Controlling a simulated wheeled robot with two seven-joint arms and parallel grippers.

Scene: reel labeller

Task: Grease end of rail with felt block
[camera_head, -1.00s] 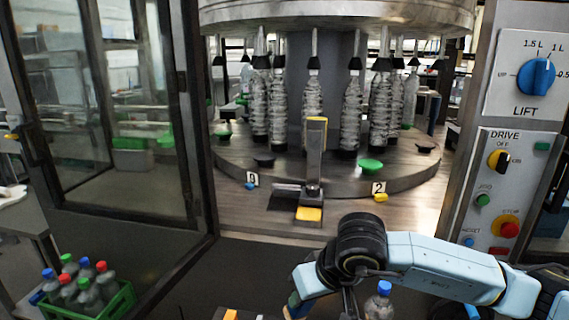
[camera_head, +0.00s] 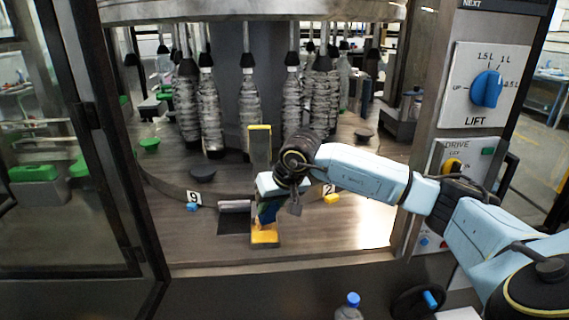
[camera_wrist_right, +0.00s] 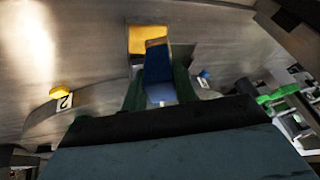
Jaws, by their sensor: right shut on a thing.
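My right gripper (camera_head: 268,212) is in front of the upright metal post (camera_head: 260,145) with the yellow top, at the edge of the machine table. It is shut on a blue block, likely the felt block (camera_wrist_right: 158,62), which shows between the dark green fingers in the right wrist view. A yellow plate (camera_head: 265,237) lies at the foot of the post, just below the block; in the wrist view, yellow (camera_wrist_right: 149,38) shows just beyond the block. I cannot tell whether they touch. The gripper hides part of the post's lower end. My left gripper is out of view.
The round table (camera_head: 175,180) carries several wrapped bottles (camera_head: 250,110) under black heads. Tags 9 (camera_head: 194,198) and 2 (camera_head: 329,189) flank the post. A control panel (camera_head: 486,90) stands right, a glass door frame (camera_head: 120,150) left. A blue-capped bottle (camera_head: 350,306) is below.

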